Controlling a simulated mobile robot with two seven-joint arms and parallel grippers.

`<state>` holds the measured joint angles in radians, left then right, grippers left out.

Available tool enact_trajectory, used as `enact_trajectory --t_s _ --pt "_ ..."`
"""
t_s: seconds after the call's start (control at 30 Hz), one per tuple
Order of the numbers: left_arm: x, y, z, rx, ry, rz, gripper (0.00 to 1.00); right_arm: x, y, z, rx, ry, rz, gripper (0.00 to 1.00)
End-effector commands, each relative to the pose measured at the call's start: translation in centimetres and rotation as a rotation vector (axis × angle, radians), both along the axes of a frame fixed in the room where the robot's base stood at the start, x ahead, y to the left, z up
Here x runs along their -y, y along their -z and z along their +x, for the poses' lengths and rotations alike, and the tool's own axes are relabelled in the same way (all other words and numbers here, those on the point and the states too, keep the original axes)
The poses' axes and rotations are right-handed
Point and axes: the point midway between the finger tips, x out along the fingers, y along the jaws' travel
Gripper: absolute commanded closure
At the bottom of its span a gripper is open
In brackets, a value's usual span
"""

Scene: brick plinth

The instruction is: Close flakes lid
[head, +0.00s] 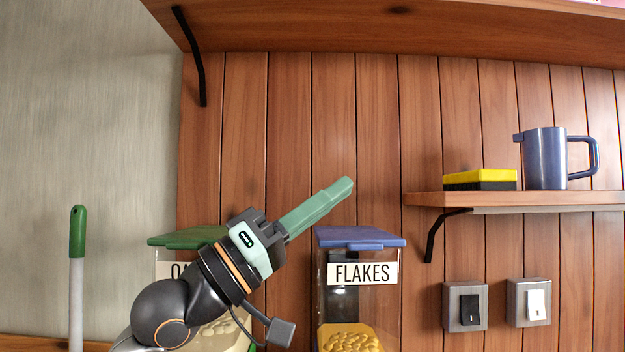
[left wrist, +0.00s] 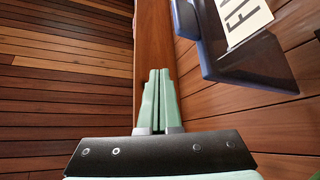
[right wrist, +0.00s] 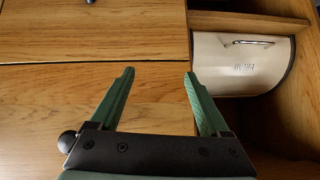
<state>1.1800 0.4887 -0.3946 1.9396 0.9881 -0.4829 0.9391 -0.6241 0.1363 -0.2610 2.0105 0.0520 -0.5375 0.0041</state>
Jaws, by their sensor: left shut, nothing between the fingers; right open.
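The flakes container (head: 321,290) is clear, with a white FLAKES label (head: 362,273) and yellow flakes inside. Its blue lid (head: 360,238) lies flat across the top in the head view. The lid also shows at the upper right of the left wrist view (left wrist: 255,66), with part of the label. My left gripper (head: 345,187) is shut and empty, its fingertips above the lid in the head view and apart from it. In the left wrist view its fingers are pressed together (left wrist: 159,75). My right gripper (right wrist: 158,74) is open and empty, in the right wrist view only.
A green-lidded container (head: 187,238) stands left, partly hidden by my left arm. A shelf (head: 500,200) at right holds a blue mug (head: 545,160) and a yellow-black sponge (head: 480,180). Below are two switches (head: 466,306). Wooden drawers (right wrist: 60,100) and a cream bin (right wrist: 235,65) face my right gripper.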

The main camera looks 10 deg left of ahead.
Motion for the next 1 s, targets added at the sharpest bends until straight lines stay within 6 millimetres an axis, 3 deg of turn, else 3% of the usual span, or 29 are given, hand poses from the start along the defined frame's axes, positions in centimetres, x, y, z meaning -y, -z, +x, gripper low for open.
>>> enact_trajectory --t_s 0.1,0.4,1.0 --pt "0.6 2.2 -0.3 -0.004 0.002 -0.001 1.0 0.0 0.7 0.3 0.008 -0.004 -0.003 0.2" --pt "0.9 5.2 -0.5 -0.005 -0.001 -0.001 1.0 0.7 1.3 0.1 0.011 0.004 -0.012 0.2" --pt "1.2 6.6 -0.4 -0.017 0.004 0.008 1.0 0.8 1.9 -0.4 0.0 0.004 -0.015 0.2"
